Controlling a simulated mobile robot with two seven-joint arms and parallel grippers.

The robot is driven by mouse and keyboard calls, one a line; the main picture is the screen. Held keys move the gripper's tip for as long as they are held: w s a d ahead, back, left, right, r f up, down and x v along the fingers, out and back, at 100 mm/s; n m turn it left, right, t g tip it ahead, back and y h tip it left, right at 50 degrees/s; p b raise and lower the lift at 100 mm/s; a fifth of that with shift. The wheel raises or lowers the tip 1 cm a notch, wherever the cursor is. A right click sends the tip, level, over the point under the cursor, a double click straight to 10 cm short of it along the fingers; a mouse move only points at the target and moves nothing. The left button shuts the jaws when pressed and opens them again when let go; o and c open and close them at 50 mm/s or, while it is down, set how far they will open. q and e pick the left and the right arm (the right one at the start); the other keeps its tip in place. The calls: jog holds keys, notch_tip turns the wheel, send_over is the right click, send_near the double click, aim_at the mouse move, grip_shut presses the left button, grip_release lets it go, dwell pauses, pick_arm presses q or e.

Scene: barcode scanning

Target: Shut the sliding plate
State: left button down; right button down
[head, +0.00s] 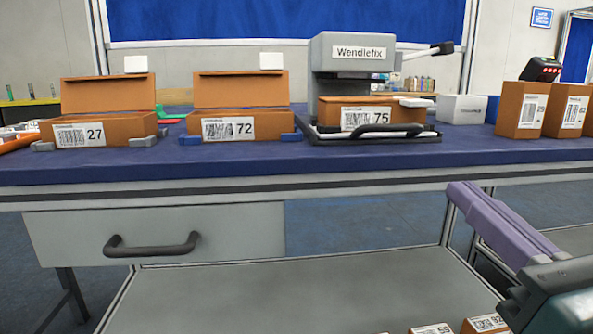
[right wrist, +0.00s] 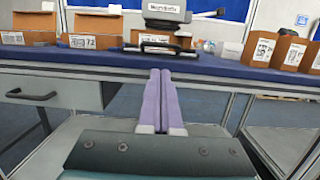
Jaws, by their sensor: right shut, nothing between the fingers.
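The sliding plate (head: 318,134) lies on the blue table under a grey press marked "Wendlefix" (head: 346,50). Its black handle (head: 385,130) faces me, near the table's front edge, and also shows in the right wrist view (right wrist: 158,48). A brown box labelled 75 (head: 355,116) sits on the plate behind the handle. How far the plate is slid out is hard to tell. My right gripper (head: 461,192) has purple fingers, shut and empty, in front of the table and lower than its top. Its fingers (right wrist: 159,74) point toward the handle and are apart from it. My left gripper is out of view.
Open boxes labelled 27 (head: 105,128) and 72 (head: 262,123) stand left of the press. A white box (head: 461,109) and brown boxes (head: 521,110) stand to its right. Below are a grey drawer (head: 150,225) and a shelf (head: 260,295) with labelled boxes.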

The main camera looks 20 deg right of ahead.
aim_at(395, 129)
jog(key=x, duration=1.3)
jog(key=shift+d+r, duration=0.1)
jog(key=shift+r, duration=0.1)
jog(key=shift+w+d+r, duration=0.1)
jog(key=shift+w, duration=0.25)
jog(key=shift+b, duration=0.3)
